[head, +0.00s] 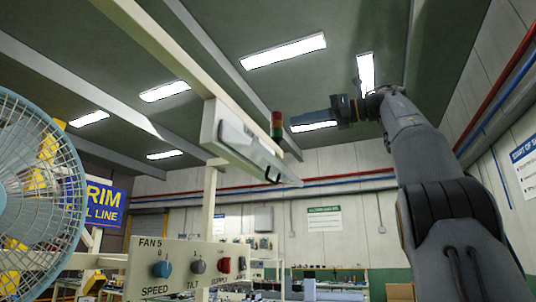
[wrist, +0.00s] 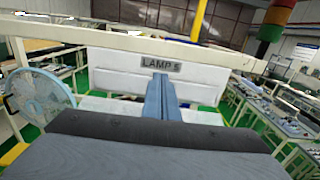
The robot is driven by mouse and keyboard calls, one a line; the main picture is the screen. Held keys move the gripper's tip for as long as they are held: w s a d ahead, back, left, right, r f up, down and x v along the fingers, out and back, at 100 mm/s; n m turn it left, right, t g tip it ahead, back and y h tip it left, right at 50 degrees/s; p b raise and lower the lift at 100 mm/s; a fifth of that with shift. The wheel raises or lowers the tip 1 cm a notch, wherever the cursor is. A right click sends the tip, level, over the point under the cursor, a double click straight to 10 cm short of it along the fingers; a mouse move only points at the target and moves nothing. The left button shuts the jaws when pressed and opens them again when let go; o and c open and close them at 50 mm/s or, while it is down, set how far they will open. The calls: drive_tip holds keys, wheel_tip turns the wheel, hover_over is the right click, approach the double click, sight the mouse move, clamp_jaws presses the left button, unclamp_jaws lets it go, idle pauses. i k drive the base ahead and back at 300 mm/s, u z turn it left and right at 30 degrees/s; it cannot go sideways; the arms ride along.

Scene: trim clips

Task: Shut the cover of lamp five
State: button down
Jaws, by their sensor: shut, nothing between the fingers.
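Lamp five is a long white box (head: 208,124) hung under a cream beam in the head view. Its front, with the LAMP 5 label (wrist: 161,64), fills the middle of the wrist view. How far the cover stands open is hard to tell. My gripper (head: 296,120) is shut and empty, pointing left, to the right of the lamp in the head view. In the wrist view its fingers (wrist: 162,80) overlap the area below the label; contact cannot be told.
A red-and-green signal light (head: 276,125) stands close by the lamp and my fingers. A blue caged fan (head: 38,185) is at left. The FAN 5 control panel (head: 190,266) is below. The cream beam (head: 180,52) runs above the lamp. Workbenches line the wrist view's right side.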

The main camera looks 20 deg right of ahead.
sight(289, 178)
drive_tip(key=z, duration=0.05)
drive_tip(key=k, duration=1)
drive_tip(key=u, duration=0.05)
